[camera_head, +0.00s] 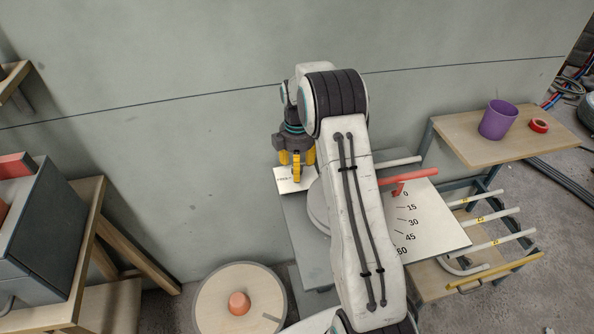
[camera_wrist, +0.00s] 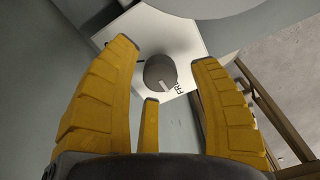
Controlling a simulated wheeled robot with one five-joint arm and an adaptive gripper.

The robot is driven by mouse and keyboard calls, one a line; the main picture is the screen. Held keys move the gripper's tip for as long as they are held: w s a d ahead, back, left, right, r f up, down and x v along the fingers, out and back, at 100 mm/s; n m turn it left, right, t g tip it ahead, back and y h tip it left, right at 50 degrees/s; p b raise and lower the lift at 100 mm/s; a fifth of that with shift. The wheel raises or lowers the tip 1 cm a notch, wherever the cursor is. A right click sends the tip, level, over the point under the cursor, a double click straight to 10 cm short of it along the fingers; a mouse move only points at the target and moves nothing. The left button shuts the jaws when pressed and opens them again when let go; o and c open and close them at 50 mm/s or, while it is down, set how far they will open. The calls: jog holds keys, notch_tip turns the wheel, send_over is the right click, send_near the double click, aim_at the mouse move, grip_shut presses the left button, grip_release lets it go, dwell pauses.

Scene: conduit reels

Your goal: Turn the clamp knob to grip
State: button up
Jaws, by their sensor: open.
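The clamp knob (camera_wrist: 160,72) is a dark grey round knob with a pale pointer mark, set on a white label plate (camera_wrist: 195,45). The pointer is turned toward the lower right, close to partly hidden lettering that begins "FR". My gripper (camera_wrist: 167,54) is open and empty, with its yellow fingers spread to either side of the knob in the picture; I cannot tell how far above it they are. In the head view my gripper (camera_head: 297,168) points down over the label plate (camera_head: 287,186), and the knob is hidden there.
The plate is on a grey bench (camera_head: 293,215) beside a round grey disc (camera_head: 318,208), partly behind my arm. A red lever (camera_head: 410,177) lies over an angle scale (camera_head: 432,225). A purple cup (camera_head: 497,120) and red tape roll (camera_head: 538,126) stand on a right shelf.

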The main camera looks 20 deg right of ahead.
jog(key=shift+f, duration=1.05)
jog(key=shift+c, duration=0.2)
grip_shut()
